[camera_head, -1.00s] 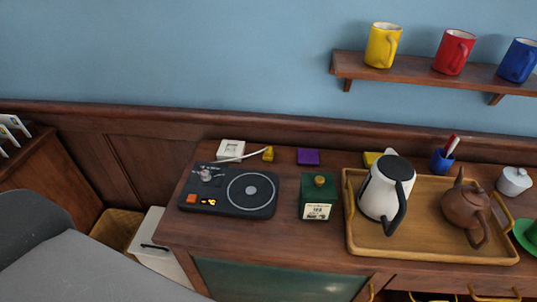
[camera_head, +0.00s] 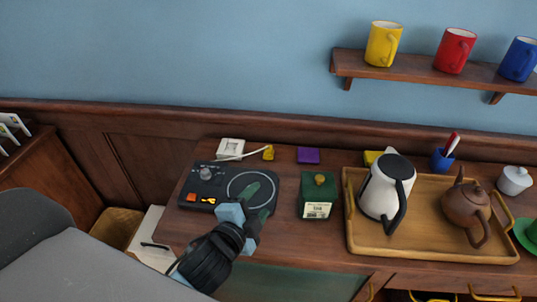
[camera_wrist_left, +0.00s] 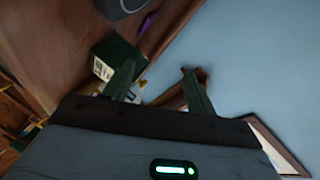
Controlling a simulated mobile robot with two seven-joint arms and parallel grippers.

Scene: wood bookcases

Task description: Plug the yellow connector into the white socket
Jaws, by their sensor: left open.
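The yellow connector (camera_head: 268,153) lies on the cabinet top near the wall, at the end of a white cable. The white socket (camera_head: 231,147) is a square block just left of it, and the two are apart. The cable crosses in front of the socket. My left gripper (camera_head: 262,190) is open and empty over the front right of the black hot plate, in front of the connector. Its green fingers also show in the left wrist view (camera_wrist_left: 158,76), spread apart. My right gripper is in neither view.
The black hot plate (camera_head: 195,189) stands in front of the socket. A green tea box (camera_head: 315,188), a purple block (camera_head: 308,155) and a wooden tray (camera_head: 430,249) with a kettle (camera_head: 378,190) and teapot (camera_head: 466,202) are to the right. A shelf (camera_head: 420,75) holds mugs above.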

